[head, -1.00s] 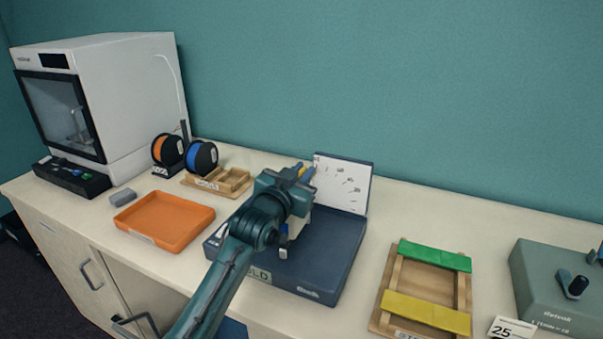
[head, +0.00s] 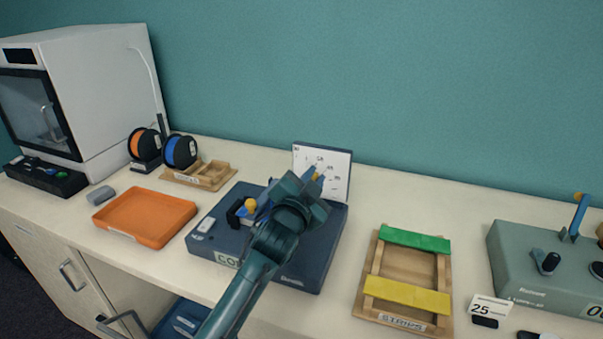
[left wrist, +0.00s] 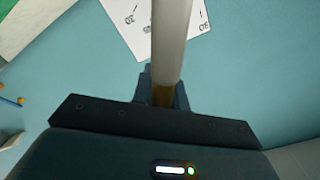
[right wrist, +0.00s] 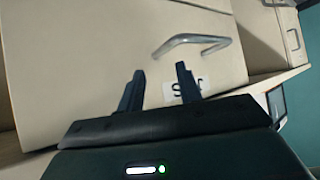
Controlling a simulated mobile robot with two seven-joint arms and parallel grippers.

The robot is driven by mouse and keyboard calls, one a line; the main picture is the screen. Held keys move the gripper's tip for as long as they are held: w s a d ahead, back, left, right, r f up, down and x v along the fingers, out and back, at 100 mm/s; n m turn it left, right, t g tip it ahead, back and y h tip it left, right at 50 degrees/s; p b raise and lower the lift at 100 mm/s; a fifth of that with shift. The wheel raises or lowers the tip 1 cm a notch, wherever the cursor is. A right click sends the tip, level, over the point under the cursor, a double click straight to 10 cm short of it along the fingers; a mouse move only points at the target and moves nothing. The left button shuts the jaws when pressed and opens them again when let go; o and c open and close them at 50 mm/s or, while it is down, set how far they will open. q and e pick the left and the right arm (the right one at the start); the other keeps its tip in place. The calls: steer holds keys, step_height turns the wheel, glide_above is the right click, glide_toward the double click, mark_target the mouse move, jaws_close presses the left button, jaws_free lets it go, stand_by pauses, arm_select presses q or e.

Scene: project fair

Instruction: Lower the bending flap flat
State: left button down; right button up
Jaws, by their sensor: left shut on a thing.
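The folding device is a dark blue base (head: 300,275) on the counter, with an upright white scale board (head: 340,165) at its back. My left gripper (head: 318,183) is over the base, in front of the board. In the left wrist view it (left wrist: 163,92) is shut on the yellowish end of a pale grey bar (left wrist: 172,40), which I take for the flap's lever. The flap itself is mostly hidden by my arm, so its angle is unclear. A yellow knob (head: 250,204) on a dark clamp shows left of my gripper. My right gripper (right wrist: 158,80) is open and empty, facing a cabinet door.
An orange tray (head: 145,240) lies left of the base. A wooden frame with a green strip (head: 414,239) and a yellow strip (head: 407,294) lies right. A grey-green machine (head: 520,265) stands farther right. Spools and a white printer (head: 95,80) are at left.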

arm_select(q)
steer(key=shift+s+d+f+m, duration=0.25)
steer(key=shift+d+f+m, duration=0.25)
steer(key=shift+d+m, duration=0.2)
steer(key=c, duration=1.4)
jaws_free()
steer(key=shift+c, duration=0.2)
steer(key=b+v, duration=0.1)
steer(key=v, duration=1.2)
steer(key=shift+b, duration=0.3)
steer(key=shift+s, duration=0.1)
